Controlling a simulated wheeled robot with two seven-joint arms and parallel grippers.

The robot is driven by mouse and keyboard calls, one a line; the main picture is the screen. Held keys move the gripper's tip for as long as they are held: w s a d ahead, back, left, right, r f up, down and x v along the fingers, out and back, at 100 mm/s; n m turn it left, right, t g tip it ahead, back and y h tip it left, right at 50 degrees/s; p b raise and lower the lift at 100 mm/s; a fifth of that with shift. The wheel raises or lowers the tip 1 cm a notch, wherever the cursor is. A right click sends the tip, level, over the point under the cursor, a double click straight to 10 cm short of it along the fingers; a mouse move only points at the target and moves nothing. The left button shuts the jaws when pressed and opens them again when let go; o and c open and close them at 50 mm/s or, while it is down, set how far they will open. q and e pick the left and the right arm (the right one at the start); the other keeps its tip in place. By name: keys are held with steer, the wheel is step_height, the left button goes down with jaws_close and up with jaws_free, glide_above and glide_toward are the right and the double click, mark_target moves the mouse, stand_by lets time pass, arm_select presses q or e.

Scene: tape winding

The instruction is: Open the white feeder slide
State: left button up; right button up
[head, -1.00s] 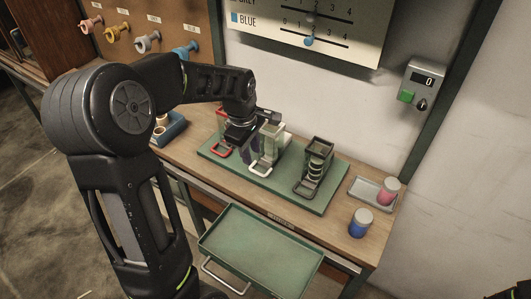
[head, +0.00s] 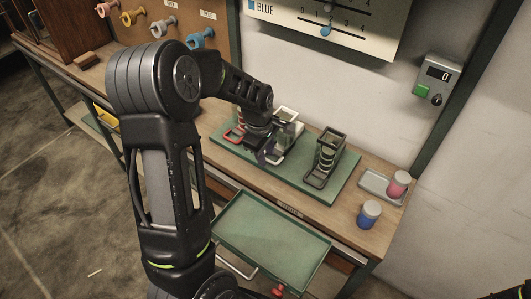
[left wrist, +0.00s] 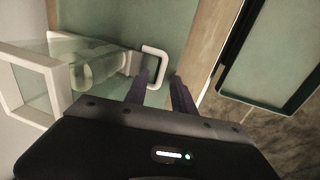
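The white feeder (head: 287,116) stands on the green board between the red and the dark feeder. Its white slide handle (head: 271,159) faces the front edge and is partly behind my left gripper (head: 264,152). In the left wrist view, the clear-walled feeder (left wrist: 45,80) is at left and the loop handle (left wrist: 154,52) at the centre. My left gripper (left wrist: 160,80) is open, its two dark fingers apart, with the handle's outer bar showing between the fingertips. I cannot tell whether they touch it. My right gripper is not in view.
The red feeder (head: 235,134) is close on the left, the dark feeder (head: 327,150) on the right. A green tray (head: 270,240) sits below the bench front. Blue (head: 369,215) and pink (head: 399,184) jars stand at right. A counter box (head: 437,78) hangs on the wall.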

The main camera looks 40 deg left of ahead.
arm_select(q)
steer(key=shift+f, duration=0.2)
steer(key=shift+c, duration=0.3)
jaws_close()
stand_by(1.0)
